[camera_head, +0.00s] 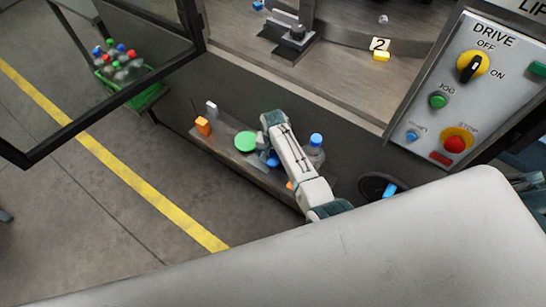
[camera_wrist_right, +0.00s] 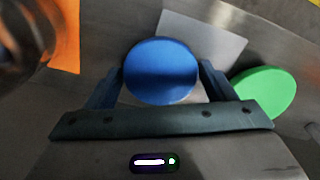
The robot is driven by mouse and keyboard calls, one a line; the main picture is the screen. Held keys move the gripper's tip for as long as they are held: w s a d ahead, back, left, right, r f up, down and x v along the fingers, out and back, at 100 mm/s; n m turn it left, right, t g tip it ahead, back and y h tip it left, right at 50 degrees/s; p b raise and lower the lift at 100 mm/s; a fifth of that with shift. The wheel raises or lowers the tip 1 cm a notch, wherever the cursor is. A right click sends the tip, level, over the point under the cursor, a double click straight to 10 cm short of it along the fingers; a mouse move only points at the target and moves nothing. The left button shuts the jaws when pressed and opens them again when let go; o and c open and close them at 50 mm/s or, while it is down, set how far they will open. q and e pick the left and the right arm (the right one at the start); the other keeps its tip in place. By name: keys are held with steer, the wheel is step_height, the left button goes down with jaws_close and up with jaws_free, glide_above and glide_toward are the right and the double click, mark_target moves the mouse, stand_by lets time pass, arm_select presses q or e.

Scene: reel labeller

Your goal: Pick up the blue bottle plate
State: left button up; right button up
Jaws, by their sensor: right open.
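The blue bottle plate (camera_wrist_right: 160,72) is a round blue disc in the right wrist view. It lies between the two fingers of my right gripper (camera_wrist_right: 162,84), which stand apart on either side of it; I cannot tell whether they touch it. In the head view a bit of the blue plate (camera_head: 273,161) shows on the low shelf, partly hidden by my right gripper (camera_head: 266,148). A green disc (camera_wrist_right: 264,93) lies close to the right finger, and it also shows in the head view (camera_head: 246,141). My left gripper is not in view.
On the shelf (camera_head: 222,150) stand an orange block (camera_head: 203,126), a pale block (camera_head: 211,109) and a blue-capped bottle (camera_head: 315,147) beside my arm. A pale flat piece (camera_wrist_right: 225,42) lies behind the blue plate. A green crate of bottles (camera_head: 145,97) stands on the floor.

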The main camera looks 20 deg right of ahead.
steer(key=c, duration=0.8)
steer(key=shift+o, duration=0.2)
steer(key=shift+r, duration=0.15)
